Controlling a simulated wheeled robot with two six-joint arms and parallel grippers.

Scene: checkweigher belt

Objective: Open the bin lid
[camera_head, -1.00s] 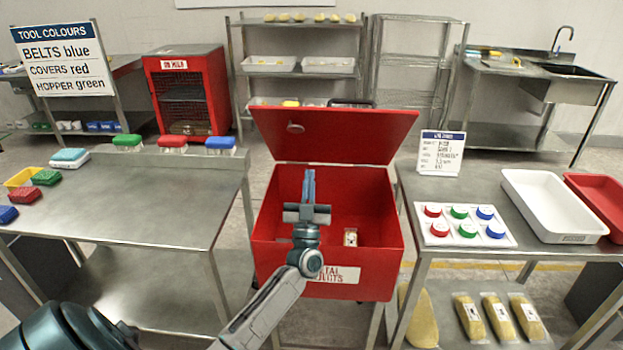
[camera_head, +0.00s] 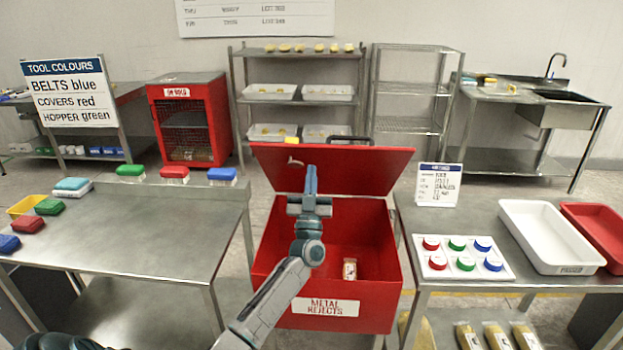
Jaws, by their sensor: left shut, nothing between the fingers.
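The red bin (camera_head: 382,290) stands on the floor between two steel tables, with a white "METAL REJECTS" label on its front. Its red lid (camera_head: 362,168) is raised at the back, leaning up and away, and the inside is visible. A small pale packet (camera_head: 349,269) lies inside the bin. My left gripper (camera_head: 311,170) is shut and empty. It reaches over the bin, its fingertips in front of the lid's inner face in the picture; I cannot tell whether they touch it. My right gripper is not in view.
The left table (camera_head: 150,220) holds coloured brushes and a yellow tray. The right table (camera_head: 470,215) carries red, green and blue round pieces, a small sign, a white tray (camera_head: 552,235) and a red tray. A red cabinet (camera_head: 190,120) and racks stand behind.

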